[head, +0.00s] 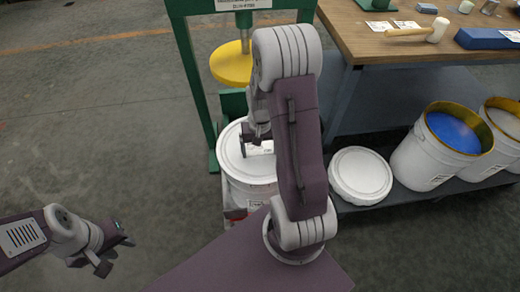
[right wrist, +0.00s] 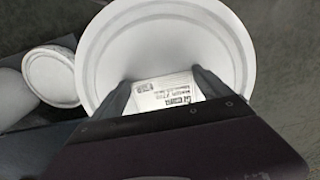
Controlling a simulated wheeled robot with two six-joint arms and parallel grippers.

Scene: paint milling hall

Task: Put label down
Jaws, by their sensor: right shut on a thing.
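A white printed label (head: 260,147) is at the white lid of a bucket (head: 235,165) beneath the green press. My right gripper (head: 252,140) is over this lid and shut on the label. In the right wrist view the label (right wrist: 168,92) sits between the two dark fingers, in front of the round lid (right wrist: 165,45). I cannot tell whether the label touches the lid. My left gripper (head: 116,254) is at the lower left over the floor, far from the label; its fingers look apart and empty.
A green press (head: 197,75) with a yellow disc (head: 232,64) stands behind the bucket. To the right, a low shelf holds a loose white lid (head: 360,174) and an open bucket with blue paint (head: 453,131). A wooden bench (head: 375,45) carries a mallet (head: 415,34). The floor at left is clear.

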